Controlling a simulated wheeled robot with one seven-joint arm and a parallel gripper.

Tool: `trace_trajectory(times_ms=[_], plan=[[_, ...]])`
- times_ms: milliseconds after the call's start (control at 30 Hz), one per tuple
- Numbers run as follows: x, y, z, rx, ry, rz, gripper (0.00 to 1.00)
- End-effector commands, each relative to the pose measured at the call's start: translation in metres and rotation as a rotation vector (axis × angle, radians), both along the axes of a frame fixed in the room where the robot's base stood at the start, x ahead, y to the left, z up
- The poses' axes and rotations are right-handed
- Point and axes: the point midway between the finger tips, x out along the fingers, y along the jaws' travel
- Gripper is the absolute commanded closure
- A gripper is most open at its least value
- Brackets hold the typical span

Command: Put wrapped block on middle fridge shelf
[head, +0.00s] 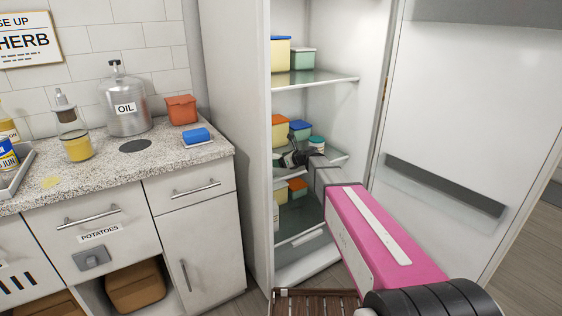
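The fridge (232,120) stands open with containers on its shelves. The middle fridge shelf (338,158) shows as a pale edge below a yellow-and-orange box, a blue-lidded box and a teal-lidded tub (316,143). My gripper (292,159) is small and dark, inside the fridge at about the height of this shelf, in front of the containers. My arm hides part of the shelf. Whether the fingers are open or hold something is too small to tell. I cannot clearly pick out a wrapped block. A small blue-topped, pale-based block (197,137) lies on the counter.
The top shelf (318,82) holds two boxes; more boxes stand on the lower shelf (292,212). The open door (455,120) is at the right. The left counter (110,165) bears an oil can (125,107), a red-orange box (181,110) and jars. A brown slatted wooden thing (315,302) is at the bottom.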

Motion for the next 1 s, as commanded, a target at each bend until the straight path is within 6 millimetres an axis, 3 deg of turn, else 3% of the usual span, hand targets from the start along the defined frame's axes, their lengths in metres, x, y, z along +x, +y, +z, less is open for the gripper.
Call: trace_trajectory(times_ms=[267,700,1000], plan=[[-0.011,-0.015,0.01,0.0,0.0,-0.001,0.21],[-0.053,-0.078,0.041,0.0,0.0,-0.001,0.21],[-0.068,-0.093,0.043,-0.038,-0.018,0.022,0.21]])
